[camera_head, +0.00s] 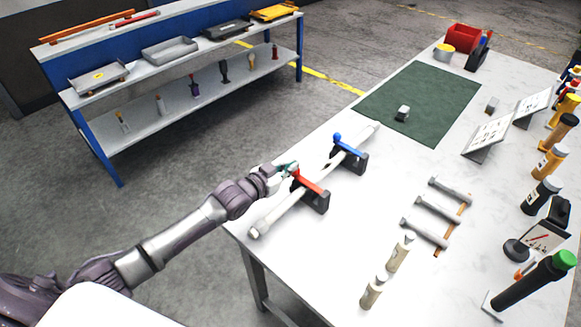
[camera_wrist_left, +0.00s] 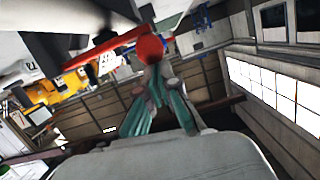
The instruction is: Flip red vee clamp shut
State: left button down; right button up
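The red vee clamp (camera_head: 311,187) is a black block with a red arm, on the near part of the white table. Its arm appears laid across a pale round bar (camera_head: 273,217) resting in the block. My left gripper (camera_head: 289,168) is at the outer end of the red arm and hides its knob in the head view. In the left wrist view, the red knob (camera_wrist_left: 150,48) sits right at the teal fingertips (camera_wrist_left: 156,72). The fingertips are close together; I cannot tell whether the knob is pinched between them. My right gripper is out of view.
A blue clamp (camera_head: 351,153) holds the same bar farther back, its arm also across it. Several grey cylinders (camera_head: 437,207) lie on a rack to the right. A green mat (camera_head: 430,95) lies at the back.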

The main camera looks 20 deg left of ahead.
pick_arm(q)
jog(key=shift+s+a+f, duration=0.1)
jog(key=shift+f, duration=0.2)
jog(key=v, duration=1.2)
jog(key=shift+r, duration=0.25)
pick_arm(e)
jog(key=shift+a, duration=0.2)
